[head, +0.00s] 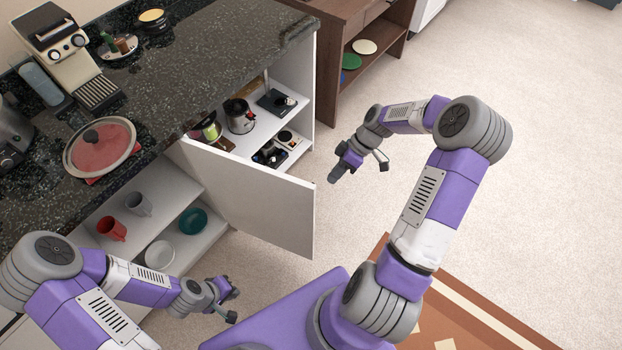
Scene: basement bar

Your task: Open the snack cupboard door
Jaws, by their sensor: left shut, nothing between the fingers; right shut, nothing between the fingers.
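A white cupboard door (255,200) stands swung out from the counter front, well open. It is hinged on its left side, and its free edge points toward the right. Behind it, the cupboard's white shelves (304,108) hold a kettle and other small items; the door hides the lower part. I cannot read any snack label. My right gripper (336,175) is shut and empty, just right of the door's upper free corner and apart from it in the picture. My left gripper (231,292) is shut and empty, low in front of the open shelves, below the door.
Left of the door, an open compartment holds a red mug (112,229), a grey mug (139,204), a white bowl (160,255) and a teal bowl (193,221). The dark counter (190,75) bears a lidded pan and coffee machine. A brown shelf unit (328,70) stands behind.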

